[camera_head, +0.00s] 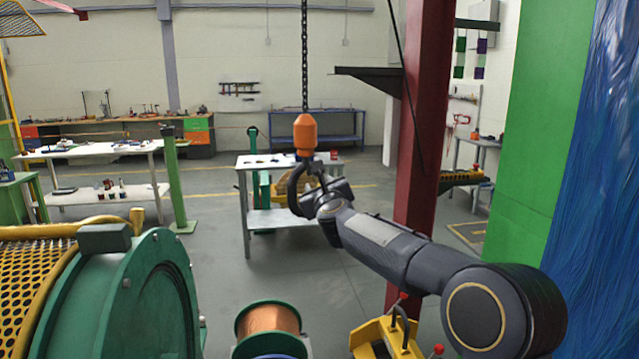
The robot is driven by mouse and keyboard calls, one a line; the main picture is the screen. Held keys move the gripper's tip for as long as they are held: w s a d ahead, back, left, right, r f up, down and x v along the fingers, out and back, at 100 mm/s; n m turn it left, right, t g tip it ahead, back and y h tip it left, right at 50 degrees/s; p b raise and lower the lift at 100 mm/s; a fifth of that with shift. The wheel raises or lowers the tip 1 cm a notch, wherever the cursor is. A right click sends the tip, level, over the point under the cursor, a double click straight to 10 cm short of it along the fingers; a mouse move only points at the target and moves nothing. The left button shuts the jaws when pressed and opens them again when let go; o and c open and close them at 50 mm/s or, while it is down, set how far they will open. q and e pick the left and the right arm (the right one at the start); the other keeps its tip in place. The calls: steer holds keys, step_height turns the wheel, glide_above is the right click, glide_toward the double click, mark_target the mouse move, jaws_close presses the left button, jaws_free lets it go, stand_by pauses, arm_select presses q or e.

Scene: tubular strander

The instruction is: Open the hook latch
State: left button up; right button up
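An orange hook block (306,134) hangs on a dark chain in the middle of the head view. Below it is a dark curved hook (294,187), partly overlapped by my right gripper. The latch is too small and dark to make out. My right arm comes in from the lower right, and my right gripper (318,174) is at the hook, just under the orange block. Its fingers are dark against the hook, so I cannot tell whether they are open, shut or touching it. My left gripper is not in view.
A green machine (130,300) with a yellow mesh guard fills the lower left. A copper wire spool (268,320) and a yellow lifting device (388,340) are at the bottom. A red column (424,130) stands behind my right arm. A white table (280,219) stands behind the hook.

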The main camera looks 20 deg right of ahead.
jaws_close()
stand_by(0.3)
steer(key=shift+d, duration=0.1)
steer(key=shift+s+d+r+n+p, duration=0.1)
steer(key=shift+d+r+n+p, duration=0.45)
steer(key=shift+n, duration=1.6)
steer(key=shift+s+d+r+n+p, duration=0.1)
steer(key=shift+r+n+p, duration=0.4)
steer(key=shift+n+p, duration=1.1)
steer(key=shift+s+d+r+n+p, duration=0.1)
steer(key=shift+d+r+n+p, duration=0.35)
steer(key=shift+n, duration=2.2)
steer(key=shift+a+r, duration=0.1)
